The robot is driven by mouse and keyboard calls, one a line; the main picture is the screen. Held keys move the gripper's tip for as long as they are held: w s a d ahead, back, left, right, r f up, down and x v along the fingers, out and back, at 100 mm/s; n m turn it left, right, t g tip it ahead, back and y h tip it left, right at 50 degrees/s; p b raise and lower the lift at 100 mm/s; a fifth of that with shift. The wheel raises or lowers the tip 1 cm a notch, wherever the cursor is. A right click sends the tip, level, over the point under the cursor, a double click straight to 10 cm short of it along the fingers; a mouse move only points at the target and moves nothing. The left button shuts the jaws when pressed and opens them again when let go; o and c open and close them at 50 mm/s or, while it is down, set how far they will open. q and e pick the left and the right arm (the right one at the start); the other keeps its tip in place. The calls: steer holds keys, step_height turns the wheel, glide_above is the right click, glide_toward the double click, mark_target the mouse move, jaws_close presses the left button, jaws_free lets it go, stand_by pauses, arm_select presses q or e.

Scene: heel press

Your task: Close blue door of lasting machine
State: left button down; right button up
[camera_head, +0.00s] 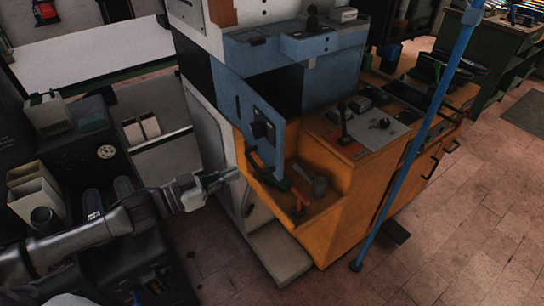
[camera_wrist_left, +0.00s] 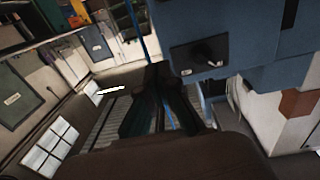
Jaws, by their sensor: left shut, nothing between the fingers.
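The lasting machine has a blue upper body (camera_head: 335,75) over an orange base (camera_head: 335,215). Its blue door (camera_head: 242,105), with a black latch, stands open at the left, and a dark opening shows to its right. In the left wrist view the door (camera_wrist_left: 220,25) and its black latch plate fill the upper middle. My left gripper (camera_head: 233,175) is shut and empty, to the left of the door's lower part in the head view. Its dark fingers show in the wrist view (camera_wrist_left: 160,85). I cannot tell whether they touch the door. My right gripper is out of view.
Tools lie on the orange ledge (camera_head: 310,205) below the door. A control panel with a lever (camera_head: 345,125) is to the right. A blue pole (camera_head: 415,140) stands in front of the machine. Dark equipment (camera_head: 85,150) is at the left. The tiled floor (camera_head: 470,220) is open at the right.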

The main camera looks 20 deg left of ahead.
mark_target(278, 155)
arm_select(q)
steer(key=p+x, duration=0.2)
steer(key=x, duration=0.9)
steer(key=shift+w+d+p, duration=0.1)
steer(key=shift+w+p, duration=0.1)
steer(key=shift+p, duration=0.2)
steer(key=shift+w+d, duration=0.15)
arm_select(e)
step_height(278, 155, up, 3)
